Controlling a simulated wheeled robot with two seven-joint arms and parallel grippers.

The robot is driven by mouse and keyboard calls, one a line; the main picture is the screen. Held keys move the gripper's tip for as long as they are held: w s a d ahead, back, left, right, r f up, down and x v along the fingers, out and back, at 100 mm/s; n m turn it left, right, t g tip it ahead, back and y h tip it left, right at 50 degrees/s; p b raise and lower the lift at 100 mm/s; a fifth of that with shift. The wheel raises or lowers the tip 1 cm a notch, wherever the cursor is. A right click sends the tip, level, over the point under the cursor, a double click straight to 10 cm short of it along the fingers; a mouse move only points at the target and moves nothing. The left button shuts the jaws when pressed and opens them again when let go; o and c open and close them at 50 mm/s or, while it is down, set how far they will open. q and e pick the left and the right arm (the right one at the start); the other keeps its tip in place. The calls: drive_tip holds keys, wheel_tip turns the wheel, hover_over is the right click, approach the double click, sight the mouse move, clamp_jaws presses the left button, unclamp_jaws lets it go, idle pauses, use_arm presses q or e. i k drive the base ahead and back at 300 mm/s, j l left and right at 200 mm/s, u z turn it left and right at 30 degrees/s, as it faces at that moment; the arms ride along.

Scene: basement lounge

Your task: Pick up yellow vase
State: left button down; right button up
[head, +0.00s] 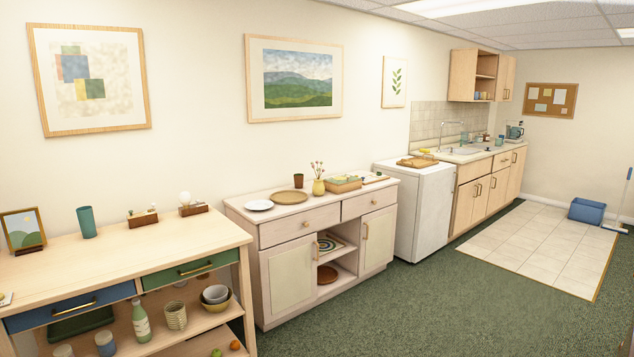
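The yellow vase (319,187) stands upright on top of the light wooden sideboard (277,226), near its middle. It is small and rounded, with several thin dried stems rising from its neck. A round woven mat (289,197) lies just to its left, and a wooden tray (344,185) with items in it sits close to its right. A dark reddish cup (298,180) stands behind it to the left. Neither of my grippers shows in the head view.
A white plate (259,205) lies on the sideboard's left end. A wooden console (135,260) with blue and green drawers stands at the near left. A white appliance (421,205) adjoins the sideboard's right. Green carpet (420,305) is open in front; a blue bin (587,211) stands far right.

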sight(318, 188)
drive_tip(key=i+z, duration=0.15)
drive_tip(key=i, duration=2.35)
drive_tip(key=i+l+u, duration=0.1)
drive_tip(key=i, duration=0.75)
drive_tip(key=i+l+u, duration=0.15)
drive_tip(key=i+u, duration=0.35)
drive_tip(key=i+l+u, duration=0.35)
drive_tip(key=i+u, duration=0.15)
drive_tip(key=i+l+u, duration=0.7)
drive_tip(key=l+u, duration=0.25)
drive_tip(key=l, duration=0.25)
